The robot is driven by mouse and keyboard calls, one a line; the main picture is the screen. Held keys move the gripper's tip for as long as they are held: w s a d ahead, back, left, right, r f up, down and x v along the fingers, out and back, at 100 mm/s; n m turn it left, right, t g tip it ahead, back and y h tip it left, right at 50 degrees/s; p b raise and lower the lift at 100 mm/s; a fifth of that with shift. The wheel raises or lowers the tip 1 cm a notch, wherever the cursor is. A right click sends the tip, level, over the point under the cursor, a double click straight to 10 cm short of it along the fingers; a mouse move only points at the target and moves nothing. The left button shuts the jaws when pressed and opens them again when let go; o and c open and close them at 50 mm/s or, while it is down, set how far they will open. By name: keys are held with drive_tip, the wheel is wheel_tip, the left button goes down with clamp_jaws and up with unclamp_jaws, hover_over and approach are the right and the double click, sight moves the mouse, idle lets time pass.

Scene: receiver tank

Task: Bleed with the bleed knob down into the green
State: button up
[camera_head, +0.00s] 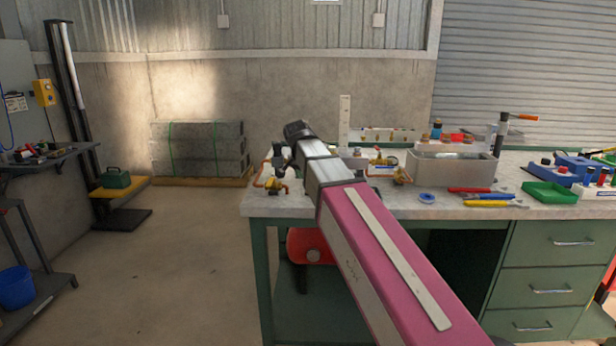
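My pink and grey arm reaches from the lower right up to the bench's left end. Its dark far joint shows above the bench top. My gripper's fingers do not show; they are out of sight beyond or behind the arm. A red rounded body (310,247), which looks like the receiver tank, sits under the left end of the bench, partly covered by my arm. Copper pipes with brass fittings (271,180) stand on the bench's left end, and another brass fitting (402,176) stands right of my arm. I cannot make out the bleed knob or a gauge with a green band.
The green bench (550,232) has drawers at right. On its top are a grey metal bin (450,168), pliers and other hand tools (485,196), blue tape (427,197) and a green tray (549,192). Concrete blocks (198,148) stand behind.

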drive_tip(key=shift+r, duration=0.1)
drive_tip(key=v, duration=1)
drive_tip(key=shift+r, duration=0.3)
drive_tip(key=shift+s+a, duration=0.1)
